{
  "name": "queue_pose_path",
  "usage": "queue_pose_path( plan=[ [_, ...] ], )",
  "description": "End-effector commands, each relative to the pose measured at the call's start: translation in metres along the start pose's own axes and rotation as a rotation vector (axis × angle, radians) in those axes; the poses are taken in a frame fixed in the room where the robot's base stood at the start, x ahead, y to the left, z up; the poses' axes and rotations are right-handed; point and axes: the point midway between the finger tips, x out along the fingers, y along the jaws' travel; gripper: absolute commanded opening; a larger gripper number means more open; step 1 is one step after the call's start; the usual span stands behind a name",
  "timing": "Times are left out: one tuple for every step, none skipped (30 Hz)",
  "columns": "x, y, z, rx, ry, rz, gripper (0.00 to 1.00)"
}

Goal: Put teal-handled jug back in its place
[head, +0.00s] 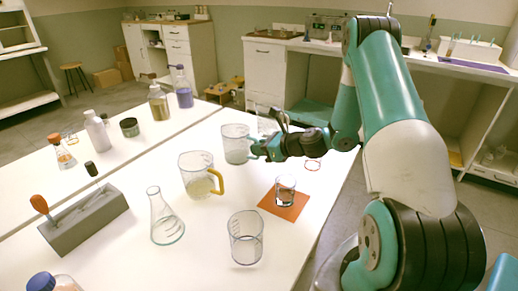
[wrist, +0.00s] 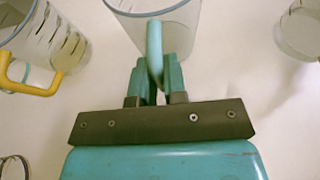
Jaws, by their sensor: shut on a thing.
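The teal-handled jug (head: 236,143) is a clear glass jug standing upright toward the far part of the white table; it also shows at the top of the wrist view (wrist: 185,18). My gripper (head: 256,150) reaches it from the right. In the wrist view my gripper (wrist: 155,80) is shut on the jug's teal handle, with one finger on each side. I cannot tell whether the jug's base touches the table. A thin red outline (head: 312,164) lies on the table to the right, below my arm.
A yellow-handled jug (head: 197,176) stands close by, nearer the camera. A conical flask (head: 166,222), a beaker (head: 246,242) and a small beaker (head: 286,190) on an orange mat (head: 297,210) stand nearer. Another glass vessel (head: 266,116) is behind. A grey rack (head: 85,219) is left.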

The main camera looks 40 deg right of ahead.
Motion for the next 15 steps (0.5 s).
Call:
queue_pose_path(
  plan=[
    [-0.0001, 0.0000, 0.0005, 0.000, -0.001, 0.000, 0.00],
    [-0.0001, 0.0000, 0.0004, 0.000, 0.000, 0.000, 0.00],
    [0.0001, 0.0000, -0.0001, 0.000, 0.000, 0.000, 0.00],
    [0.0004, 0.0000, -0.0008, 0.000, 0.000, 0.000, 0.00],
    [0.0008, 0.0000, -0.0018, 0.000, 0.000, 0.000, 0.00],
    [0.0013, 0.0000, -0.0030, 0.000, 0.000, 0.000, 0.00],
    [0.0010, 0.0000, -0.0023, 0.000, 0.000, 0.000, 0.19],
    [0.0009, 0.0000, -0.0022, 0.000, 0.000, 0.000, 0.26],
    [0.0009, 0.0000, -0.0022, 0.000, 0.000, 0.000, 0.35],
    [0.0009, 0.0000, -0.0022, 0.000, 0.001, 0.000, 0.38],
    [0.0009, 0.0000, -0.0022, 0.000, 0.001, 0.000, 0.38],
    [0.0009, 0.0001, -0.0022, 0.000, 0.001, 0.000, 0.38],
    [0.0009, 0.0000, -0.0021, 0.000, 0.001, 0.000, 0.38],
    [0.0009, 0.0001, -0.0021, 0.000, 0.001, 0.000, 0.38],
    [0.0009, 0.0001, -0.0021, 0.000, 0.001, 0.000, 0.38]
  ],
)
